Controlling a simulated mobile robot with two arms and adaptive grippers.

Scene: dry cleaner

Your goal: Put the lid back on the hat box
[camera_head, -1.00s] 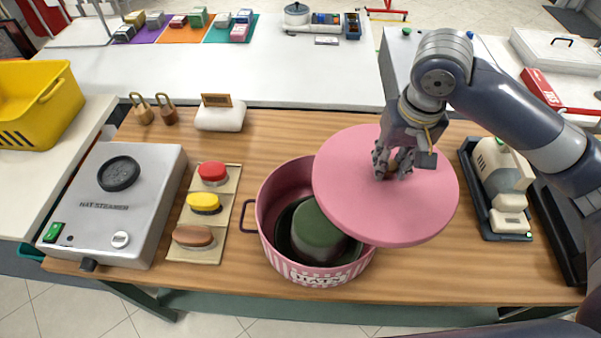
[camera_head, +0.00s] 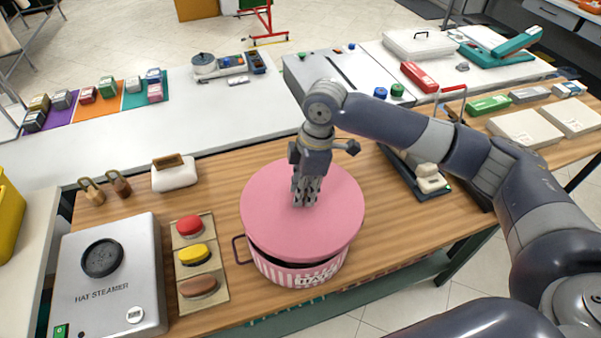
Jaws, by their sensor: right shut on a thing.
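The pink round lid (camera_head: 268,222) lies over the top of the hat box and covers its opening. A dark gap shows along the front left between the lid and the rim, so I cannot tell that it is fully seated. The hat box (camera_head: 272,270) is pink with a striped front and a label. It stands upright on the wooden table, with a handle at its left. My right gripper (camera_head: 304,200) points down at the lid's middle and is shut on the lid's knob, which the fingers hide. The green hat inside is hidden. My left gripper is not in view.
A grey hat steamer (camera_head: 115,285) and a board with red, yellow and brown brushes (camera_head: 196,254) stand left of the box. A white block (camera_head: 174,178) and two padlock-like brass objects (camera_head: 93,190) lie behind. A tray with a cream device (camera_head: 428,180) is at the right.

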